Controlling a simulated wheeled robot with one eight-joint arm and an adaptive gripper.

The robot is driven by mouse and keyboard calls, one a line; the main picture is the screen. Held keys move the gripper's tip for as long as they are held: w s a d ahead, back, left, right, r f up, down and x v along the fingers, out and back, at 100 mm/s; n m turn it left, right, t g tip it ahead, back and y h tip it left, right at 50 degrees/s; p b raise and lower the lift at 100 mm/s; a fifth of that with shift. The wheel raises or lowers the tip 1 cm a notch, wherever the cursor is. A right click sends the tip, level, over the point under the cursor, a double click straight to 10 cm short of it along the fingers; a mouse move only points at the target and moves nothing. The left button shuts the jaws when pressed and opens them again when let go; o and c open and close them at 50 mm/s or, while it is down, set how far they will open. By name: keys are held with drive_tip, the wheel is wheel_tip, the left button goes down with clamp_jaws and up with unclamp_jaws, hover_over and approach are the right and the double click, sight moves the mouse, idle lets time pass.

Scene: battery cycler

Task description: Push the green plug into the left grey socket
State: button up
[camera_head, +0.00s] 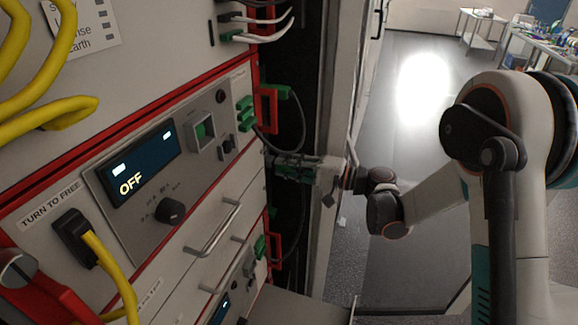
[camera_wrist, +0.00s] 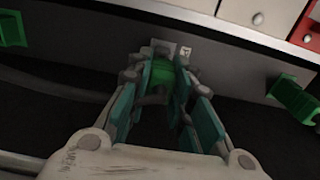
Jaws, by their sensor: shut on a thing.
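In the wrist view the green plug (camera_wrist: 158,76) is between the teal-lined fingers of my gripper (camera_wrist: 160,84), which is shut on it. A small grey socket (camera_wrist: 163,47) is right in front of the plug's far end. I cannot tell whether the plug is touching it or partly inside it. A lighter marked piece (camera_wrist: 186,53) sits just right of that socket. In the head view my gripper (camera_head: 288,168) reaches in from the right to the rack's side edge, and its fingers hide the plug and the socket.
Other green connectors (camera_head: 245,112) with dark cables sit above my gripper on the rack edge, and another (camera_head: 261,246) is below. The wrist view shows green blocks at left (camera_wrist: 12,28) and right (camera_wrist: 295,98). A pale upright frame (camera_head: 322,110) stands close to my gripper. Drawer handles (camera_head: 213,228) protrude.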

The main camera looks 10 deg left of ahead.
drive_tip(key=shift+a, duration=0.45)
idle(0.3)
drive_tip(key=o, duration=0.9)
drive_tip(key=s+d, duration=0.2)
drive_tip(key=d, duration=1)
drive_tip(key=s+d+n+t+h+b, duration=0.1)
drive_tip(key=s+d+t+h+b, duration=0.2)
drive_tip(key=s+d+h, duration=1.4)
drive_tip(key=s+d+t, duration=0.1)
drive_tip(key=s+d, duration=0.5)
drive_tip(key=s, duration=0.3)
drive_tip(key=shift+d+n+t+h+b, duration=0.15)
drive_tip(key=shift+n+t+h+b, duration=0.15)
drive_tip(key=shift+h, duration=0.1)
